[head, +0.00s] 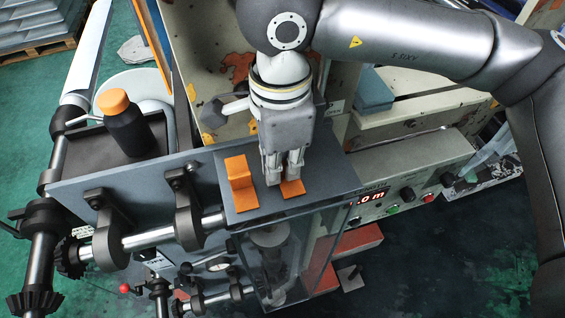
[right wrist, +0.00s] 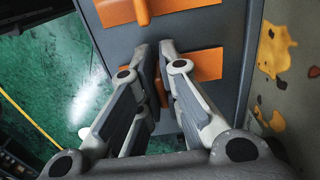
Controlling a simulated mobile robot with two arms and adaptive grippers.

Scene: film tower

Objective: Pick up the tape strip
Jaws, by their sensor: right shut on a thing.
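Two orange pieces lie on a dark grey plate (head: 320,174) on top of the machine. The left one (head: 239,180) has a raised block on a flat base. The other, the tape strip (head: 292,189) as far as I can tell, lies under my right gripper (head: 281,178). The right gripper points down and is shut on this piece, whose flat part shows beside the fingers in the right wrist view (right wrist: 205,66). A narrow orange part shows between the fingers there; the rest is hidden. I cannot see clear space under the piece. My left gripper is out of view.
A black bottle with an orange cap (head: 121,121) stands on a dark tray at left. Shafts and gears run along the front left. A control panel with a red display (head: 405,190) is at right. A clear-walled box (head: 290,260) hangs below the plate.

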